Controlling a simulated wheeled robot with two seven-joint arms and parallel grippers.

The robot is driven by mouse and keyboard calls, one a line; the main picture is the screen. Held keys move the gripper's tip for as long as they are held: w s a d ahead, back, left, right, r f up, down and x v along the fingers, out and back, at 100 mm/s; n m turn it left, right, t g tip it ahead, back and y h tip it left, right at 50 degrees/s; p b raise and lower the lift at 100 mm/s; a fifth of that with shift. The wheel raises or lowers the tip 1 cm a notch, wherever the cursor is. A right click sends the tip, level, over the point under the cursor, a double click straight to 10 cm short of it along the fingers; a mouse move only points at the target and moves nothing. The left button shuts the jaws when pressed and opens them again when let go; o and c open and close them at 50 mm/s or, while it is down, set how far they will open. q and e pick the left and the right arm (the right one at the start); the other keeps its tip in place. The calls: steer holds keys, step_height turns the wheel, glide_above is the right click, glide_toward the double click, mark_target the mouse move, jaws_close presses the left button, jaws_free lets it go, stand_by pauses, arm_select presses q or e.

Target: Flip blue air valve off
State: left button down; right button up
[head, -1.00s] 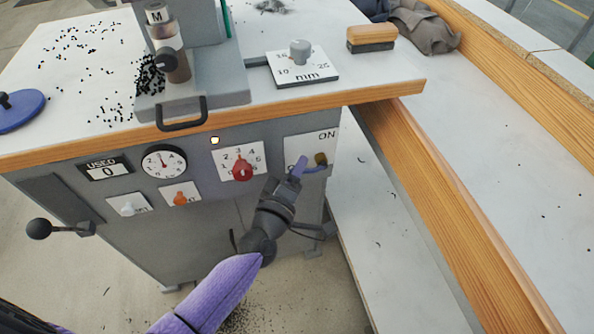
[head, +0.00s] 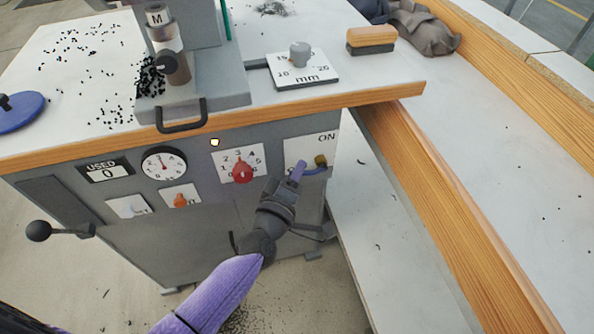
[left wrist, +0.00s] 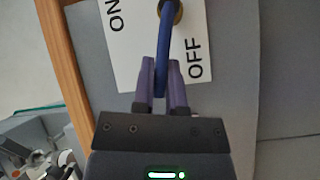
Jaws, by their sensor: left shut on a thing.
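The blue air valve handle (head: 315,171) is on a white plate (head: 300,148) at the right end of the machine's front panel. It is a curved blue lever on a brass pivot (head: 320,160). In the left wrist view the handle (left wrist: 163,60) runs from the pivot down between my fingers, beside the word OFF; ON is at the upper left. My left gripper (head: 299,170) is shut on the handle's free end, and its fingertips (left wrist: 164,78) are on either side of it. In the head view the gripper hides most of the OFF word. My right gripper is not in view.
A red knob (head: 242,172), an orange switch (head: 180,200) and a round gauge (head: 164,163) are left of the valve. The wood-edged tabletop (head: 290,116) overhangs above the panel. A wood-edged bench (head: 430,170) runs close on the right.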

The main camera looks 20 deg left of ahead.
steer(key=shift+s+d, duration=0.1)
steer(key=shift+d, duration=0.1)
arm_select(q)
steer(key=shift+f, duration=0.1)
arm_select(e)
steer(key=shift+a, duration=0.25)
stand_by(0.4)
arm_select(q)
steer(key=n+t+b, duration=0.1)
steer(key=b, duration=0.2)
steer(key=f+n+b, duration=0.1)
steer(key=b, duration=0.2)
steer(key=shift+s+a+f+n+t, duration=0.1)
steer(key=shift+f+n+t, duration=0.2)
steer(key=shift+n+t, duration=0.1)
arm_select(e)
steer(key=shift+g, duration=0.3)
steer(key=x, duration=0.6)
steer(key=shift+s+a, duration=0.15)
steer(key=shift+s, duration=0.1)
arm_select(q)
steer(key=c, duration=0.7)
jaws_free()
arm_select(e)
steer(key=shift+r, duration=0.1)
arm_select(q)
steer(key=shift+o, duration=0.2)
